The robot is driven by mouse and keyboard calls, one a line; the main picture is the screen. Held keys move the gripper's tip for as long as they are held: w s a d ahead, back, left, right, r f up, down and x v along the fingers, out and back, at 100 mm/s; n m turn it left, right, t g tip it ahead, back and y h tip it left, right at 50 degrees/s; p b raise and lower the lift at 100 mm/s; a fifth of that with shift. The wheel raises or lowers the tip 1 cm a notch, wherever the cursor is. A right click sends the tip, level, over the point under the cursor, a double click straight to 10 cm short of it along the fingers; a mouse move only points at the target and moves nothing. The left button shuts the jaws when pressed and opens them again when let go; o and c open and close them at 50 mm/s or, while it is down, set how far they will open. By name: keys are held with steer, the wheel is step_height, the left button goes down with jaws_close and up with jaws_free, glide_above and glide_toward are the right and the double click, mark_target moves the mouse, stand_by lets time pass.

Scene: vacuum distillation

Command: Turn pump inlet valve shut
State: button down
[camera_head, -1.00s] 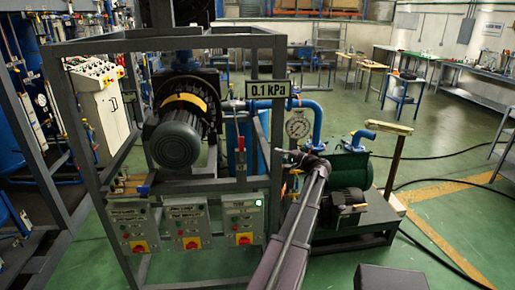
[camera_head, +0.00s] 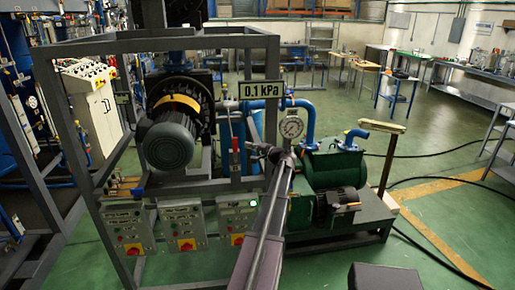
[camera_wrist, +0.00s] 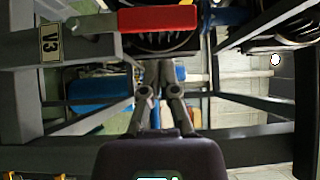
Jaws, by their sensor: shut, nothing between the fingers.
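A red lever handle (camera_wrist: 157,18) lies level across the top of the wrist view, with a grey part at its left end. A tag reading V3 (camera_wrist: 50,42) is on the grey frame to its left. In the head view, a small red valve handle (camera_head: 235,145) shows upright on the pipework behind the frame's front. My gripper (camera_wrist: 165,68) is shut and empty, its tips below the red lever in the wrist view, apart from it in the picture. In the head view, my gripper (camera_head: 256,150) is just right of the red handle.
A grey steel frame (camera_head: 150,47) surrounds the motor (camera_head: 168,145) and pipes, with beams close around my gripper. A 0.1 kPa sign (camera_head: 264,89) hangs on it. A gauge (camera_head: 291,127) and green pump (camera_head: 335,168) stand right. Switch boxes (camera_head: 182,222) are below.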

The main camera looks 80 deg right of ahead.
mark_target(235, 150)
steer(key=shift+w+a, duration=0.25)
steer(key=shift+w, duration=0.3)
steer(key=shift+w+a, duration=0.2)
steer(key=shift+w, duration=0.3)
steer(key=shift+w+a+r+n+p, duration=0.15)
steer(key=shift+w+a+n+p, duration=0.15)
steer(key=shift+w+p, duration=0.25)
steer(key=shift+s+d, duration=0.1)
